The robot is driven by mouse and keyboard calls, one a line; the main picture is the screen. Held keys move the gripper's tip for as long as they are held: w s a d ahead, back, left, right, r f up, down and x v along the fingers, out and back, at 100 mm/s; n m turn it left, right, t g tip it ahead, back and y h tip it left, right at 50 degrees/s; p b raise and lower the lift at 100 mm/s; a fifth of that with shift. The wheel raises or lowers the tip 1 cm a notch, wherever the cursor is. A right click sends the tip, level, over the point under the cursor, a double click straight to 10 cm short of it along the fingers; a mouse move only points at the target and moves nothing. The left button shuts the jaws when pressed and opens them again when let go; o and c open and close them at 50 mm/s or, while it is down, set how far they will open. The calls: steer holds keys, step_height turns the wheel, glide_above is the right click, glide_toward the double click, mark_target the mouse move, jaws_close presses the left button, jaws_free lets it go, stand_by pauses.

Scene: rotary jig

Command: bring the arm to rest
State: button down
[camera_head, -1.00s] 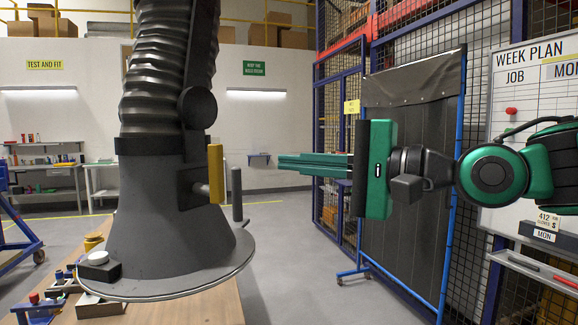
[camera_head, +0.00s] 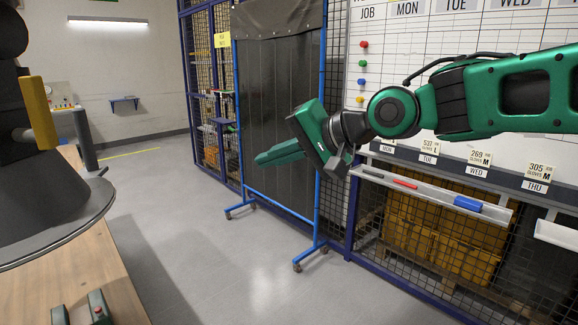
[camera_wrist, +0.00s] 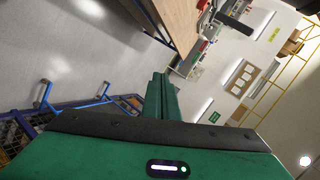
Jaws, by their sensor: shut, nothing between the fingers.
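My green gripper (camera_head: 279,153) is in the middle of the head view, pointing left and slightly down, with my arm reaching in from the right. Its fingers lie together with nothing between them. The fingers also show in the wrist view (camera_wrist: 161,97), closed side by side. My gripper is held in the air in front of the dark curtain screen, touching nothing that I can see.
The curtain screen (camera_head: 275,80) on a blue wheeled frame stands behind my gripper. A week-plan whiteboard (camera_head: 440,45) and a marker tray (camera_head: 435,192) are behind my arm. The floor between is clear.

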steer(key=s+d+f+m+h, duration=0.1)
steer(key=d+f+h, duration=0.3)
steer(key=d, duration=0.6)
steer(key=s+d+f+g+h, duration=0.1)
steer(key=s+d+f+h, duration=0.1)
steer(key=d+f, duration=0.6)
steer(key=s+d+f+m+h, duration=0.1)
steer(key=d+f+h, duration=0.2)
steer(key=d, duration=0.9)
steer(key=s+d+f+g, duration=0.3)
steer(key=s+d, duration=0.4)
steer(key=s, duration=0.4)
steer(key=s+d+f+m+g+h, duration=0.1)
steer(key=s+d+f+g, duration=0.2)
steer(key=s, duration=0.9)
steer(key=d+f, duration=0.3)
steer(key=d, duration=0.2)
steer(key=shift+s+m+h, duration=0.2)
steer(key=shift+m+h, duration=0.1)
steer(key=shift+a+f, duration=0.1)
